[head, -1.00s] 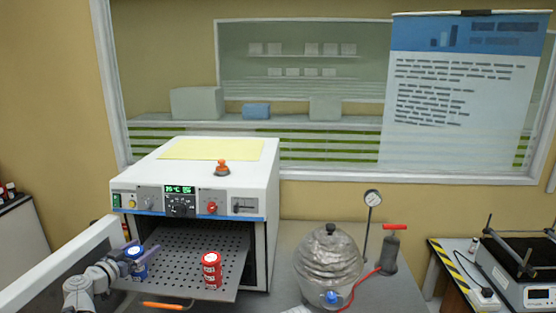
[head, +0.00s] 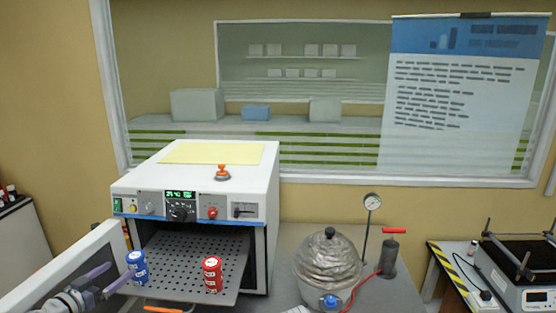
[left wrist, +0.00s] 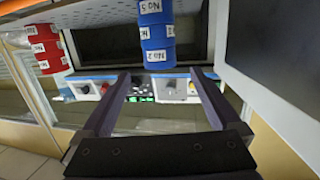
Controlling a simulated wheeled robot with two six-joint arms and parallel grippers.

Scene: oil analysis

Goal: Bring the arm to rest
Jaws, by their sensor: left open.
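My left gripper (head: 119,272) is open and empty at the lower left of the head view, just left of the blue canister stack. In the left wrist view its two dark fingers (left wrist: 160,73) are spread with nothing between them. The blue canister stack (head: 137,267) stands upright on the perforated shelf (head: 190,247), apart from the fingers. It also shows in the left wrist view (left wrist: 156,30), past the fingertips, as the picture is upside down. The red canister stack (head: 212,274) stands upright to its right on the shelf. My right gripper is not in view.
The white oven (head: 205,185) has its door (head: 60,268) swung open at the left, close to my left arm. An orange-handled tool (head: 165,309) lies below the shelf. A silver domed vessel (head: 329,265) and a hand pump (head: 390,257) stand to the right.

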